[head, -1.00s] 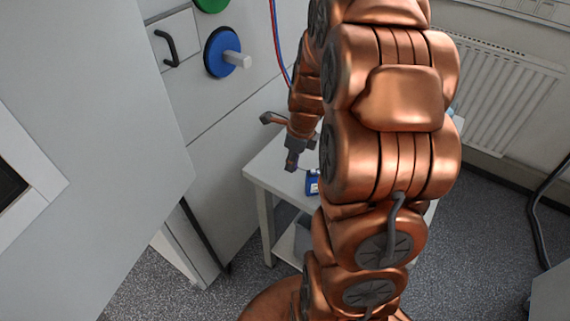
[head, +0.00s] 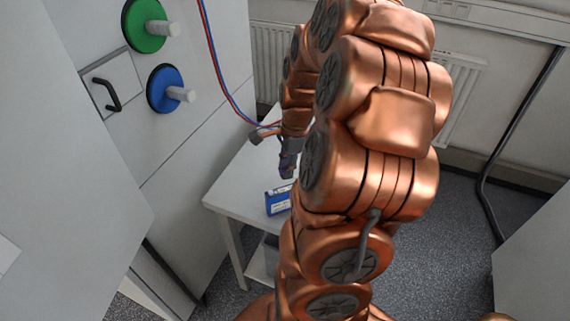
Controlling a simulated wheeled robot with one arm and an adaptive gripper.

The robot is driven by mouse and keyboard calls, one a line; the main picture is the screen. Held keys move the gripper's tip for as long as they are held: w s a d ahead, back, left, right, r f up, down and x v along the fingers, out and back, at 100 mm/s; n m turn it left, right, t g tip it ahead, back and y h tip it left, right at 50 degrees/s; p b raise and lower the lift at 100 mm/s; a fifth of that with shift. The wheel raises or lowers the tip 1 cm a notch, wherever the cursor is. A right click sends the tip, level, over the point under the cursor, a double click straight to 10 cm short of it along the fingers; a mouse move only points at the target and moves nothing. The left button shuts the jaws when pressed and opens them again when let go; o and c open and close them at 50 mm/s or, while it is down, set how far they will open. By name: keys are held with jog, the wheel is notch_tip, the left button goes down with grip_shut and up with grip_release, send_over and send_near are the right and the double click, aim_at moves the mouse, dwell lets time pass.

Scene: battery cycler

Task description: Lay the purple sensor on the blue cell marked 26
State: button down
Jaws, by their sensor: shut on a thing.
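My gripper (head: 287,168) is above the white table, small and partly in shadow in the head view. It is shut on a small dark purple thing, which looks like the purple sensor (head: 286,161); my fingers hide much of it. A blue cell (head: 277,203) with a pale label lies on the table just below and slightly left of the gripper. There is a visible gap between them. The number on the cell is too small to read, and my arm partly hides its right side.
The white table (head: 226,196) has bare room left of the cell. A cabinet with a green knob (head: 143,27), a blue knob (head: 163,90) and a black handle (head: 108,95) stands at left. Red and blue cables (head: 222,75) hang behind the table. My arm hides the table's right side.

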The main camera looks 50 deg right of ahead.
aim_at(286, 188)
jog(key=shift+f, duration=2.25)
jog(key=shift+b, duration=0.9)
jog(key=shift+f+b, duration=0.4)
jog(key=shift+f, duration=0.2)
jog(key=c, duration=1)
grip_release()
jog(key=shift+r, duration=0.15)
jog(key=r, duration=0.4)
jog(key=d+r, duration=0.1)
jog(key=r, duration=0.6)
jog(key=shift+s+d+r, duration=0.3)
jog(key=shift+s, duration=0.05)
